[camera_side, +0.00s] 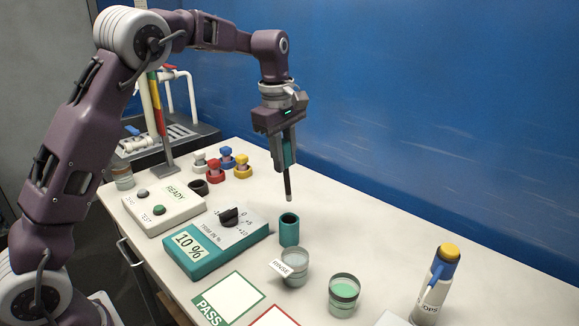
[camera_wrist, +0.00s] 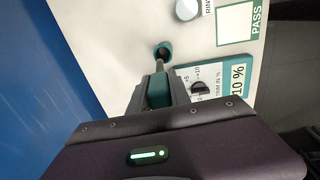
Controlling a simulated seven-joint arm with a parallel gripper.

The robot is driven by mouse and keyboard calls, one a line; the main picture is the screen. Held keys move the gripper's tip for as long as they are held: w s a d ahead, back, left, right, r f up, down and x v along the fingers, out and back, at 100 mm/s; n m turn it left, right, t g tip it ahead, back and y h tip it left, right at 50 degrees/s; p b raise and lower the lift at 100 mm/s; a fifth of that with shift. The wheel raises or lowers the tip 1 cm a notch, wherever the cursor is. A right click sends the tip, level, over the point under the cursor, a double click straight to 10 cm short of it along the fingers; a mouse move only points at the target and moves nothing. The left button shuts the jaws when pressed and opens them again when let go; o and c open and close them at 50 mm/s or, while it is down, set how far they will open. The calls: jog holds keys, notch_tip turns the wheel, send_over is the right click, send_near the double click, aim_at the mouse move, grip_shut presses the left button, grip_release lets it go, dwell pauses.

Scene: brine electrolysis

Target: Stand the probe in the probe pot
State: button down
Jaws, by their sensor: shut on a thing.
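The probe (camera_side: 288,178) has a teal body and a thin dark stem with a pale tip. My gripper (camera_side: 286,150) is shut on its teal body and holds it upright, pointing down. The probe pot (camera_side: 289,231) is an open teal cylinder standing on the bench. In the side view the probe tip is above the pot's mouth, apart from it. In the wrist view the probe (camera_wrist: 159,88) runs up from between my fingers (camera_wrist: 158,90), and its tip overlaps the pot (camera_wrist: 163,47). The height gap cannot be judged there.
A teal trim box (camera_side: 215,240) with a dial stands left of the pot. A rinse jar (camera_side: 294,268) and a jar of green liquid (camera_side: 343,297) stand in front. Coloured knobbed pieces (camera_side: 227,160) stand behind. A bottle (camera_side: 434,285) is at right.

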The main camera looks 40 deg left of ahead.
notch_tip(320, 180, down, 12)
jog(key=shift+w+r, duration=0.15)
jog(key=shift+r, duration=0.05)
dwell(0.6)
jog(key=c, duration=1.1)
grip_release()
jog(key=r, duration=0.4)
jog(key=s+r, duration=0.1)
jog(key=r, duration=0.2)
